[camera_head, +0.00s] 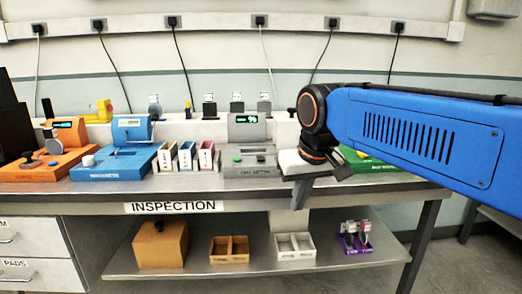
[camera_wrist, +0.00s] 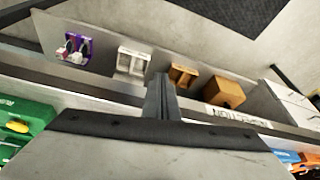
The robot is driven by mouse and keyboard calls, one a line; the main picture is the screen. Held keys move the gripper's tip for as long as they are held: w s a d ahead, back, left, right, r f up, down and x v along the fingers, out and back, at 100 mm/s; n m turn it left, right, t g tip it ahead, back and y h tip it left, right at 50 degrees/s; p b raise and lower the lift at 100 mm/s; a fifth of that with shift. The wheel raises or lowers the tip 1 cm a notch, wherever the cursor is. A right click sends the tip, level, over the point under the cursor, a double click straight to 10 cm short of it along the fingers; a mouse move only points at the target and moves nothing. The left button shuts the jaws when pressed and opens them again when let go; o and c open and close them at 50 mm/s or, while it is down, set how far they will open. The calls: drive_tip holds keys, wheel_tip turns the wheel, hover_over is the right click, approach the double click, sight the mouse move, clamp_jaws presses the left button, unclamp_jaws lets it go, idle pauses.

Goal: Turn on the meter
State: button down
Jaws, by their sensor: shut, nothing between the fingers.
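A grey meter (camera_head: 245,133) stands on the bench near the middle in the head view, and its label seems to end in "METER". Its small display (camera_head: 246,119) is lit green with digits. A green knob or button (camera_head: 238,160) sits on the left of its base. My gripper (camera_head: 297,196) points down just right of the meter's base, in front of the bench edge, and does not touch the meter. In the wrist view my gripper's fingers (camera_wrist: 163,95) are together and empty. The meter cannot be made out in the wrist view.
A blue device (camera_head: 125,152) and an orange device (camera_head: 60,155) stand to the left. Small card boxes (camera_head: 187,157) sit left of the meter. A green device (camera_head: 365,162) is partly behind my arm. The lower shelf (camera_head: 200,272) holds bins.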

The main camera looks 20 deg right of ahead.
wheel_tip(320, 180, up, 19)
drive_tip(key=m+g, duration=0.1)
drive_tip(key=m, duration=0.1)
hover_over(261, 159)
drive_tip(key=s, duration=0.2)
drive_tip(key=shift+s+a+h, duration=0.1)
drive_tip(key=shift+a+h, duration=0.2)
drive_tip(key=shift+a, duration=0.05)
drive_tip(key=shift+g, duration=0.3)
drive_tip(key=x, duration=0.8)
drive_tip(key=s+x, duration=0.1)
drive_tip(key=x, duration=0.4)
drive_tip(key=shift+a, duration=0.2)
drive_tip(key=shift+f, duration=0.45)
drive_tip(key=shift+s+f, duration=0.1)
drive_tip(key=shift+f, duration=0.15)
